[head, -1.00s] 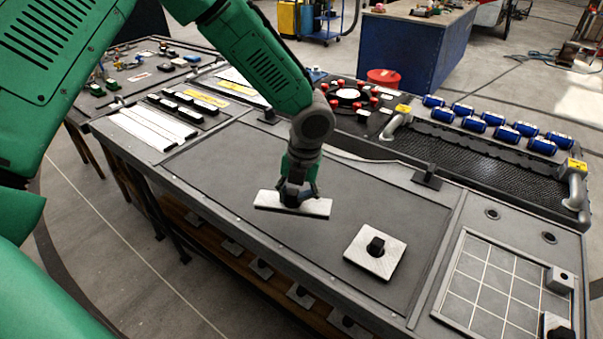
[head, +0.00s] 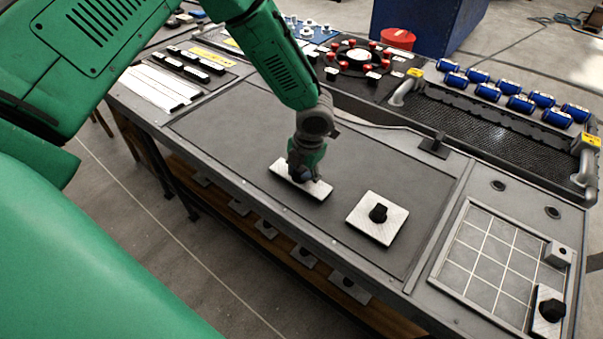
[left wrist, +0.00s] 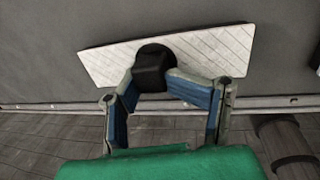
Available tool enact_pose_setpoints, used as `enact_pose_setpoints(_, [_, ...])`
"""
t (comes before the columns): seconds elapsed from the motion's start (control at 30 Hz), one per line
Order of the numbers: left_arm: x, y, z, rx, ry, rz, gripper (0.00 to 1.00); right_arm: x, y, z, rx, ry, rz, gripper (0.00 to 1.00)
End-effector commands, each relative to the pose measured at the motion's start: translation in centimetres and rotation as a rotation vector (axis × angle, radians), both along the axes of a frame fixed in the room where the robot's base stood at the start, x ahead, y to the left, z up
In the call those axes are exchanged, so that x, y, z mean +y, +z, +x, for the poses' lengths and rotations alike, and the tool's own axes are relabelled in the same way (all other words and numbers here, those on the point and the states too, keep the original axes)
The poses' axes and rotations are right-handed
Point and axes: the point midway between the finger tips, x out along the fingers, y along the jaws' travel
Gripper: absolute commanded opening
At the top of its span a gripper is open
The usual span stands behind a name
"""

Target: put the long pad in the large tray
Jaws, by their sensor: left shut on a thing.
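The long pad (head: 318,190) is a pale, narrow plate with a black knob. My left gripper (head: 302,174) is shut on this knob from above. In the left wrist view the pad (left wrist: 215,50) spreads out on both sides of the gripper (left wrist: 152,80), whose fingers meet the knob. The pad is over the wide dark recessed panel (head: 230,125), left of a square pad (head: 362,222); I cannot tell if it touches the surface. This panel looks like the large tray. My right gripper is not in view.
A gridded panel (head: 485,262) lies at the right, with a small block (head: 558,253) and another knobbed pad (head: 543,328) at its edge. Blue cylinders (head: 515,103) line the back right. White strips (head: 160,85) lie at the left. The recessed panel is clear around the pads.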

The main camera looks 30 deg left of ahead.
Motion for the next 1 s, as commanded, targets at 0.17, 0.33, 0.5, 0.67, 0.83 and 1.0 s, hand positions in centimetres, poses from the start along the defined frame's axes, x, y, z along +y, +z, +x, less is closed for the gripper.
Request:
enact_pose_setpoints(0.17, [0.0, -0.4, 0.1, -0.002, 0.001, -0.001, 0.0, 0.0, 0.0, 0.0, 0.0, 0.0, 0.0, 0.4])
enact_pose_setpoints(0.33, [0.0, -0.4, 0.0, -0.001, 0.001, -0.001, 0.49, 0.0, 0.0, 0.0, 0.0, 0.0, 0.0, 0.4])
enact_pose_setpoints(0.5, [-0.1, -0.4, 0.0, -0.001, 0.001, 0.0, 0.66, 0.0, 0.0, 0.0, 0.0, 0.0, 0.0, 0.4])
enact_pose_setpoints(0.67, [-0.1, -0.4, 0.0, -0.001, 0.0, 0.0, 0.66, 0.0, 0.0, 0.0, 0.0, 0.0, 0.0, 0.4])
enact_pose_setpoints(0.83, [-0.2, 0.7, 0.1, -0.004, 0.0, 0.0, 0.66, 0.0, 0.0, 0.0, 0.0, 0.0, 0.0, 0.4])
enact_pose_setpoints(1.0, [-0.8, 3.9, 0.1, -0.006, 0.0, -0.001, 0.66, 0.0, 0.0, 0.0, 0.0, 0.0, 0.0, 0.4])
